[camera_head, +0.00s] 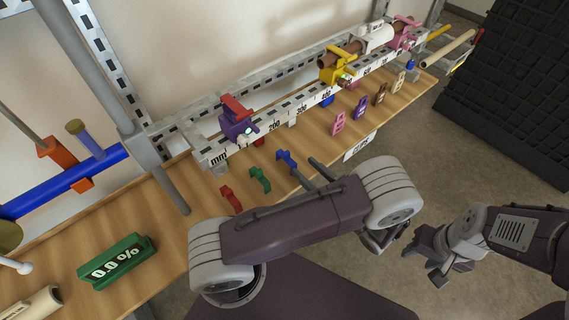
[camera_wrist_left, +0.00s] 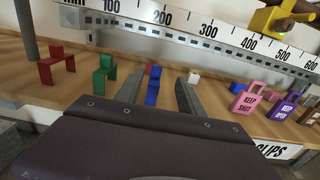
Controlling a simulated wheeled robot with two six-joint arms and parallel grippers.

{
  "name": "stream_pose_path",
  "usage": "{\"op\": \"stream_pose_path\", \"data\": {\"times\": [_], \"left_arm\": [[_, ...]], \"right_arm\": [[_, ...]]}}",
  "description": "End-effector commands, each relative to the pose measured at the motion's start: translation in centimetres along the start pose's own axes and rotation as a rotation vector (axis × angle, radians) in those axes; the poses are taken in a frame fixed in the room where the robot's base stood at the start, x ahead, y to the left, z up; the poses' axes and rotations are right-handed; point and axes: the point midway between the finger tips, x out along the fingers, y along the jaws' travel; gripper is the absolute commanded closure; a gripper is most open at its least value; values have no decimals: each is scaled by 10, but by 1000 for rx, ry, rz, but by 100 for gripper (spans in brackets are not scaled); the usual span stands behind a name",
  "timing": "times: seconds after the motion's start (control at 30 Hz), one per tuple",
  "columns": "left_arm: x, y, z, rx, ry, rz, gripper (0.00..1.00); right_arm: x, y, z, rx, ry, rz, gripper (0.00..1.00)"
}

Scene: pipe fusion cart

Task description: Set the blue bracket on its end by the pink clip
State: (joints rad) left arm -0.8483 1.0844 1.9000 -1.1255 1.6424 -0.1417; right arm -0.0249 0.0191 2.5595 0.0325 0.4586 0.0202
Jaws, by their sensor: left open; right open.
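The blue bracket (camera_head: 287,160) is on the wooden shelf, right of the green bracket. In the left wrist view the blue bracket (camera_wrist_left: 152,90) shows between my left fingers, beyond or near their tips; contact is not visible. My left gripper (camera_head: 306,170) is open and empty, pointing at the bracket; its fingers also show in the wrist view (camera_wrist_left: 158,84). The pink clip (camera_head: 337,122), marked KEEP SHUT in the wrist view (camera_wrist_left: 246,101), stands on the shelf further right. My right gripper (camera_head: 427,255) is open and empty, out over the floor.
Red (camera_head: 231,198) and green (camera_head: 260,178) brackets stand left of the blue one. Purple (camera_head: 360,107) and brown (camera_head: 380,94) clips stand beyond the pink one. A ruled rail (camera_head: 285,118) runs behind. A small white block (camera_wrist_left: 193,75) stands behind my right-hand finger.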

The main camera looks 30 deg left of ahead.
Motion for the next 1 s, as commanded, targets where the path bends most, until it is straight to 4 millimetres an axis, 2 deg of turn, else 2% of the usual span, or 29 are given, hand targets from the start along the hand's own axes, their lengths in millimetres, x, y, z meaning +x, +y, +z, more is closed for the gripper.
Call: {"op": "stream_pose_path", "data": {"times": [0.1,0.2,0.37,0.63,0.9,0.93,1.0], "left_arm": [[20,2,0,2,1,7,55],[33,2,0,1,1,7,55],[39,2,0,1,3,5,55],[83,7,-2,0,3,9,55],[89,6,-2,0,3,5,55],[89,6,-2,0,3,5,60],[89,6,-2,0,3,5,80]], "right_arm": [[1,0,0,0,0,0,55],[2,0,0,0,0,0,55],[2,0,0,0,-1,0,55],[6,0,1,0,-1,0,55],[5,0,1,0,-1,0,55],[5,0,1,0,-1,0,55],[5,0,1,0,-1,0,55]]}}
